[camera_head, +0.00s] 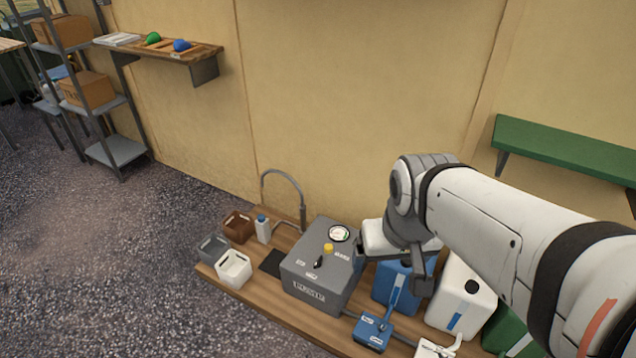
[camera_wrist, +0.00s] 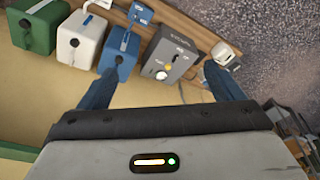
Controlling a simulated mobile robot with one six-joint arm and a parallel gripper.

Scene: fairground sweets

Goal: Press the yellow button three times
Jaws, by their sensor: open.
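The yellow button (camera_head: 328,247) sits on top of a grey box-shaped machine (camera_head: 305,290), beside a round gauge and a black lever. In the wrist view the yellow button (camera_wrist: 169,67) is small, on the grey machine (camera_wrist: 185,46), which shows between my fingers. My gripper (camera_wrist: 155,84) is open, its two blue fingers spread apart with nothing between them. In the head view my arm reaches in from the right and ends to the right of the machine, above the blue canister; the fingers are mostly hidden there. My gripper is apart from the button.
A blue canister (camera_head: 383,286) and a white canister (camera_head: 455,290) stand right of the machine. A curved tap (camera_head: 300,196), a small bottle (camera_head: 263,230), and brown (camera_head: 238,227) and white (camera_head: 233,268) containers stand to its left. A green shelf (camera_head: 565,150) juts from the wall at right.

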